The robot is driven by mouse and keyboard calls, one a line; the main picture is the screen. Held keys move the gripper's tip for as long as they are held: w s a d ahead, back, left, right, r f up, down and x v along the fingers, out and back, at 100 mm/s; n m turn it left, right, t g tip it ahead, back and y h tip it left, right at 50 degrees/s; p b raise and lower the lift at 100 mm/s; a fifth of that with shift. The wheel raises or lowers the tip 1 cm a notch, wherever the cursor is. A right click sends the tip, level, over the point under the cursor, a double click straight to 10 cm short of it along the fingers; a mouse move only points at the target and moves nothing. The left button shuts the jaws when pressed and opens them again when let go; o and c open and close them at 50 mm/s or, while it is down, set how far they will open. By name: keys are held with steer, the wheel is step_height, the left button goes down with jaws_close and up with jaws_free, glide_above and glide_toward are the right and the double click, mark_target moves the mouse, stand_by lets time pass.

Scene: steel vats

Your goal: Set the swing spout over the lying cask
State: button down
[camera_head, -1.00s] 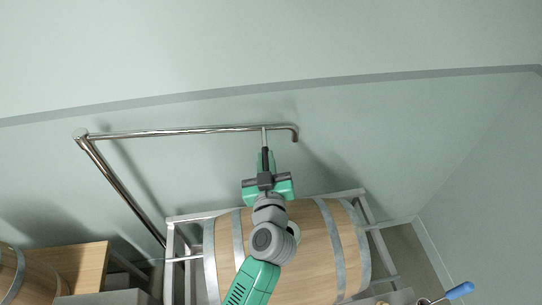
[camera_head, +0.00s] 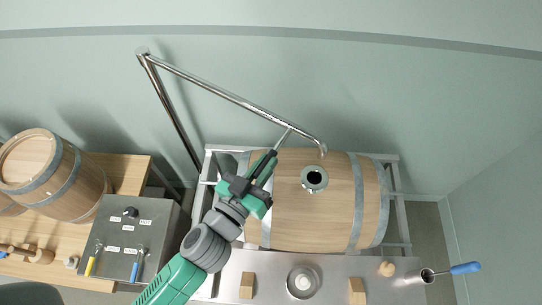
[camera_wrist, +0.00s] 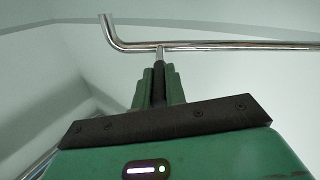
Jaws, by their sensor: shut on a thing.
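The swing spout (camera_head: 235,97) is a polished steel pipe on a tall post, with a down-bent tip at its free end. It also crosses the top of the wrist view (camera_wrist: 230,45). The lying cask (camera_head: 340,215) is wooden with metal hoops and has a round metal-rimmed bung hole (camera_head: 314,178) on top. In the head view the tip appears just above the hole, near the cask's far edge; I cannot tell its height above the cask. My gripper (camera_head: 268,162) is shut on the thin handle rod (camera_head: 284,138) hanging from the pipe, left of the tip.
The cask lies in a steel frame (camera_head: 397,190). In front is a steel counter (camera_head: 330,285) with wooden blocks, a round metal vessel and a blue-handled dipper (camera_head: 465,268). At left are a control box (camera_head: 130,225) and another cask (camera_head: 55,180). The wall stands behind.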

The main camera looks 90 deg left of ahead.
steer(key=shift+f, duration=0.2)
steer(key=c, duration=1.5)
jaws_free()
steer(key=shift+r, duration=0.1)
steer(key=shift+o, duration=0.2)
steer(key=b+v, duration=0.3)
steer(key=v, duration=0.4)
steer(key=shift+s+d, duration=0.2)
steer(key=shift+d, duration=0.15)
